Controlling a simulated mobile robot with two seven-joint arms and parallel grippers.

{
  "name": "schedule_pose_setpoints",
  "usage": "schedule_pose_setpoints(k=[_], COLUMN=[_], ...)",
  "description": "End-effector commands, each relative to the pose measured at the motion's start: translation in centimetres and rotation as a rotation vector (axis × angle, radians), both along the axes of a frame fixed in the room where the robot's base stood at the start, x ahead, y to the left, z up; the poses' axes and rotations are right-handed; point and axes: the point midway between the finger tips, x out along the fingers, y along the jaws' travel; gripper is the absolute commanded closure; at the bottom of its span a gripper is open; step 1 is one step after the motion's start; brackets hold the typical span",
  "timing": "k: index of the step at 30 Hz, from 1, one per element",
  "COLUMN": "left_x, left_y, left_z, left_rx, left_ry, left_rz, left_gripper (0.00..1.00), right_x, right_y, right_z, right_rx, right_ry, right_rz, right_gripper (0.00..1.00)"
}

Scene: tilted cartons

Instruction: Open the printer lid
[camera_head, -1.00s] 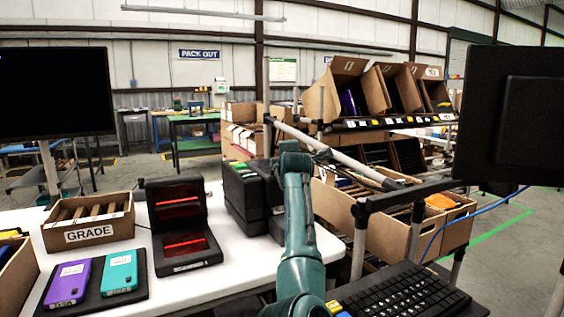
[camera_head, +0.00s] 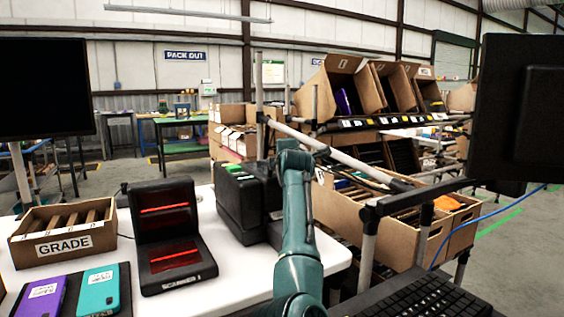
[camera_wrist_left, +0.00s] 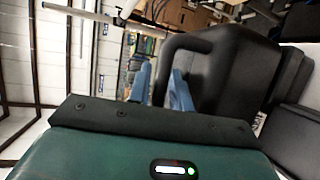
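A black boxy device that looks like the printer (camera_head: 240,205) stands on the white table beyond the scanner, with green and white tabs on top. Its right side is partly hidden by my teal arm, which rises from the bottom centre; its gripper is not clear there. In the left wrist view my left gripper (camera_wrist_left: 161,88) has two blue fingers with a gap between them. A black housing with a curved handle-like rim (camera_wrist_left: 190,42) is close beside and behind the fingers. I cannot tell whether they touch it. My right gripper is not seen.
A black scanner (camera_head: 172,245) with red lights, a GRADE box (camera_head: 65,243), a purple phone (camera_head: 42,298) and a teal phone (camera_head: 102,290) are at left. A rail frame with cartons (camera_head: 385,225) and a keyboard (camera_head: 425,297) are at right. White tabletop (camera_head: 225,268) is bare before the printer.

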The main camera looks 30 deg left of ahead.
Motion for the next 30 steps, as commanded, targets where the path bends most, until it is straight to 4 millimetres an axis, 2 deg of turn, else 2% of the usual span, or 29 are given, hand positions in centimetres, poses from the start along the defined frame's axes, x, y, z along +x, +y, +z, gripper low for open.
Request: schedule_pose_setpoints(k=[8,15,30], left_x=[0.01,0.01,0.01], left_y=[-0.04,-0.02,0.03], left_z=[0.02,0.01,0.16], left_rx=[0.000,0.000,-0.003], left_ry=[0.000,0.000,0.002], left_rz=[0.000,0.000,0.000], left_gripper=[0.80,1.00,1.00], right_x=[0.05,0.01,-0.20], right_y=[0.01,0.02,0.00], right_z=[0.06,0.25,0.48], right_rx=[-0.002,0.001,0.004], right_ry=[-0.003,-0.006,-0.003], right_rz=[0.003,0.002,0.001], right_gripper=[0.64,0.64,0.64])
